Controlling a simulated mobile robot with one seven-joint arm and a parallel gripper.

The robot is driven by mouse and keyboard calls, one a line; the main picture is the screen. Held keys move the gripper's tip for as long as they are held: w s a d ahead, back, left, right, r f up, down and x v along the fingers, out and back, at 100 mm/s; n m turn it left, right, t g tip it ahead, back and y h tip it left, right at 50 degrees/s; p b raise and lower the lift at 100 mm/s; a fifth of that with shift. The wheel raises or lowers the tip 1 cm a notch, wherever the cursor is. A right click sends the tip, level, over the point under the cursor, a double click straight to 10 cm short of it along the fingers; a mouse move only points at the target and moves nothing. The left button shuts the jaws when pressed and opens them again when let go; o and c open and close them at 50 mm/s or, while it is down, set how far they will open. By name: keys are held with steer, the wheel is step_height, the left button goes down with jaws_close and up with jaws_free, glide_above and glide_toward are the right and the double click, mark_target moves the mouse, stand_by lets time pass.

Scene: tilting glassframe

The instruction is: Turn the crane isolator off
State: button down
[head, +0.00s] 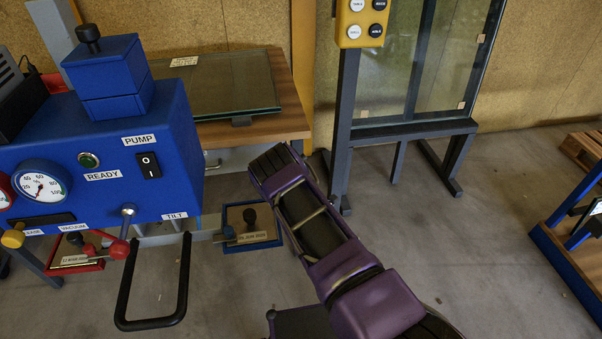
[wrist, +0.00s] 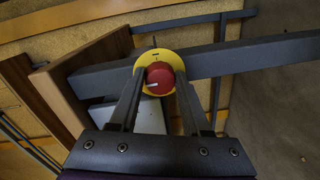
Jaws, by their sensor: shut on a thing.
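The crane isolator is a round red knob (wrist: 160,78) on a yellow disc (wrist: 152,58), mounted on a dark grey post (wrist: 235,57) in the wrist view. A short pale mark on the knob lies nearly crosswise in that view. My gripper (wrist: 160,88) has one finger on each side of the knob and is shut on it. In the head view my purple and black arm reaches towards the dark grey post (head: 344,120). The isolator and my fingertips are not visible in that view.
A yellow push-button box (head: 361,22) tops the post. A wooden table (head: 290,110) with a glass pane stands behind my arm. The blue pump unit (head: 100,150) with a black loop handle (head: 150,323) is at left. A glass frame stands at back right. Floor at right is partly clear.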

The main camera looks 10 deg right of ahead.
stand_by(0.3)
steer(key=shift+c, duration=1.8)
jaws_free()
steer(key=s+r+p, duration=0.1)
steer(key=s+p, duration=0.1)
steer(key=s, duration=1.5)
steer(key=shift+s, duration=0.25)
steer(key=shift+w+r, duration=0.1)
steer(key=shift+r, duration=0.05)
